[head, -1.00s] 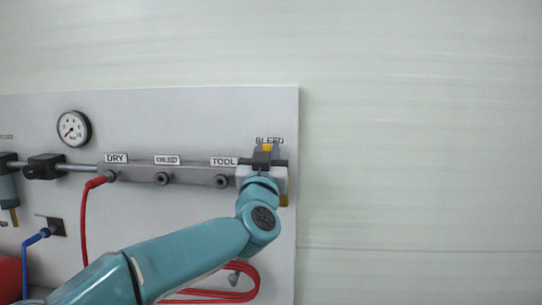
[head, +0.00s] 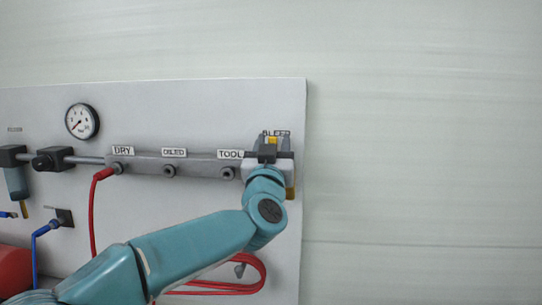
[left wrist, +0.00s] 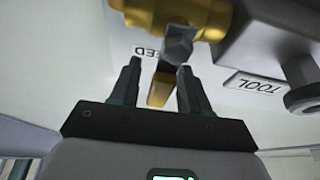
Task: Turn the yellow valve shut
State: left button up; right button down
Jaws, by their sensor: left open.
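The yellow valve sits under the BLEED label at the right end of the grey manifold. In the left wrist view its yellow handle (left wrist: 160,90) lies between the two dark fingers of my left gripper (left wrist: 159,68), with a gap on each side. Its brass body (left wrist: 175,14) and a grey hex nut show just beyond the fingertips. In the head view my left gripper (head: 271,145) covers most of the valve; a yellow piece (head: 290,193) shows below it. My left gripper is open. My right gripper is in neither view.
The manifold (head: 195,165) has ports labelled DRY, OILED and TOOL left of the valve. A red hose (head: 92,215) hangs from DRY, and a coiled red hose (head: 262,270) hangs below my forearm. A gauge (head: 82,121) is at upper left. The wall right of the panel is bare.

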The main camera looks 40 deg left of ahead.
pick_arm(q)
jog(key=b+v, duration=0.3)
jog(key=v, duration=1.3)
